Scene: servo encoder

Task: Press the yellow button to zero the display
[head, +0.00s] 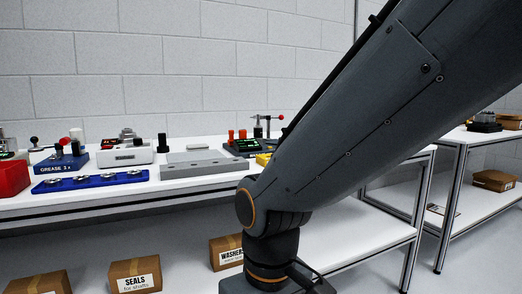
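A dark device with a small green display (246,143) stands on the white bench, left of my arm. Two orange-red knobs or caps show at its back. A yellow thing (263,158) peeks out at its front right, partly hidden behind my arm. I cannot tell whether it is the yellow button. No other yellow button can be made out. My gripper is out of view; only my large grey arm link shows, crossing the right half of the picture.
A grey block (195,164), a blue tray (91,181), a blue "GREASE" box (62,164) and a red bin (13,178) stand on the bench (165,188). A post with a crossbar (267,127) rises behind the device. Cardboard boxes (135,275) lie below. A second table (470,137) stands right.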

